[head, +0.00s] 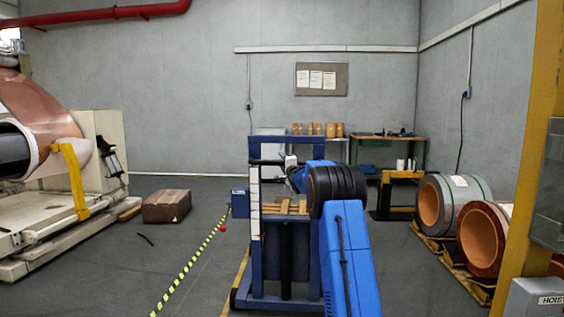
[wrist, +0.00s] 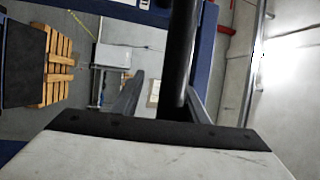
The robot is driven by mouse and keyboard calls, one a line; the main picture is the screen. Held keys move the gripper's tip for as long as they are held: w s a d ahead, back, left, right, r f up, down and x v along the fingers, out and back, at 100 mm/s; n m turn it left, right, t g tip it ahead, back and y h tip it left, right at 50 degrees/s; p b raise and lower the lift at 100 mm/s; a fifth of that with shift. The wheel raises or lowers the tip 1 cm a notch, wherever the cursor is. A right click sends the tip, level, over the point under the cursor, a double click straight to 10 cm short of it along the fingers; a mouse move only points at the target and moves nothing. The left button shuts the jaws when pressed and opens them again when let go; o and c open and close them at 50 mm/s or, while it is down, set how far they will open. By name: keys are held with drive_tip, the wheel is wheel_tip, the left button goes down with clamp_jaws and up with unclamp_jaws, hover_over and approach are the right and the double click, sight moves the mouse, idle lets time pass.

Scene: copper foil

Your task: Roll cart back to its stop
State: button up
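The cart (head: 256,255) is a tall blue upright frame in the middle of the head view, with a dark crossbar (head: 268,162) and wooden slats inside. My blue arm reaches to it from the front. My gripper (head: 291,163) is at the crossbar's height, partly hidden by my arm. In the wrist view a dark bar (wrist: 182,55) runs down to the palm between the two fingers of my gripper (wrist: 163,98). The bar lies close to the right finger, with a visible gap to the left finger. I cannot pick out the stop.
Yellow-black floor tape (head: 190,268) runs left of the cart. A brown box (head: 167,206) and a machine with copper foil (head: 40,100) stand further left. Copper coils (head: 484,238) and a yellow post (head: 530,170) are at the right. A workbench (head: 390,138) is behind.

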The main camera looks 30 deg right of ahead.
drive_tip(key=shift+s+a+r, duration=0.1)
drive_tip(key=shift+r, duration=0.15)
drive_tip(key=shift+s+a, duration=0.1)
drive_tip(key=shift+s, duration=0.15)
drive_tip(key=v, duration=1.6)
drive_tip(key=shift+s+f, duration=0.35)
drive_tip(key=shift+a, duration=0.15)
